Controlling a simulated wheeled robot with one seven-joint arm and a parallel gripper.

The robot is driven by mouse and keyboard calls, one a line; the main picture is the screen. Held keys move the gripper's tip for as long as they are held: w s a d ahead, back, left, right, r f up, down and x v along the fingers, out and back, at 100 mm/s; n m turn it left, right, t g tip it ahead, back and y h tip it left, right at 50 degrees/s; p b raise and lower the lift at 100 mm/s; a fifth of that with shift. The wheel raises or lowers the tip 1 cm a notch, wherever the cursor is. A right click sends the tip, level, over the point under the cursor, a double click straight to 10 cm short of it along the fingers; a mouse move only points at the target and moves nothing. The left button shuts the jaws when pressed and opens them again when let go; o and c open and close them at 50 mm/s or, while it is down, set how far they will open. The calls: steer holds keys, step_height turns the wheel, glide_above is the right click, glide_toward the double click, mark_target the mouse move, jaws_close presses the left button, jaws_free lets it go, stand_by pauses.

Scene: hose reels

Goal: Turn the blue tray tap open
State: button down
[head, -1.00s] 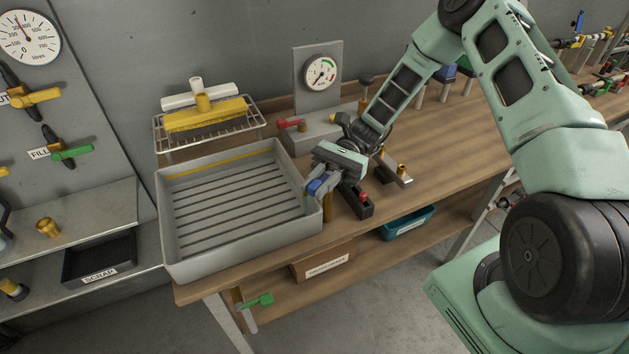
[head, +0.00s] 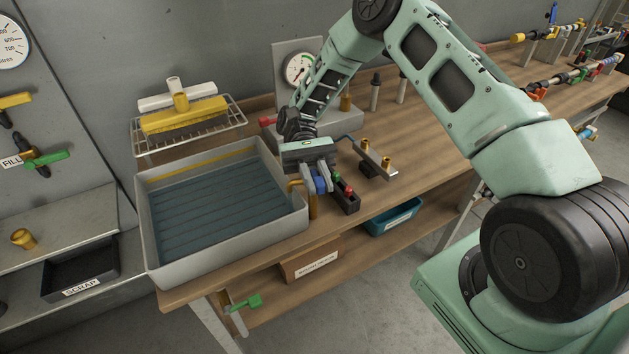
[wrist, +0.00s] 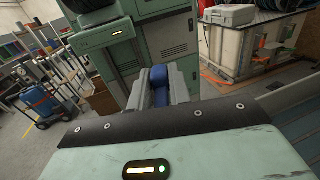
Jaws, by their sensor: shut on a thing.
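The blue tap handle (head: 321,184) is between the fingers of my gripper (head: 316,184), which is shut on it. In the wrist view the blue handle (wrist: 159,86) also shows between the two grey fingers (wrist: 162,92). The handle sits at a brass tap post (head: 312,205) beside the tray's right wall, with a brass spout bent toward the tray. The grey tray (head: 228,252) has a sheet of blue-grey water over its ribbed floor. My fingers hide part of the handle and the tap body.
A black block with red and green knobs (head: 345,194) stands close right of my gripper. A metal bracket with brass fittings (head: 376,160) lies behind it. A rack with a yellow brush (head: 184,115) is behind the tray. A green-handled valve (head: 245,303) hangs below the bench.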

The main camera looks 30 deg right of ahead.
steer(key=shift+d+n+h, duration=0.15)
steer(key=shift+n+h, duration=0.15)
steer(key=shift+h, duration=0.2)
steer(key=c, duration=1.3)
jaws_free()
steer(key=shift+w, duration=0.1)
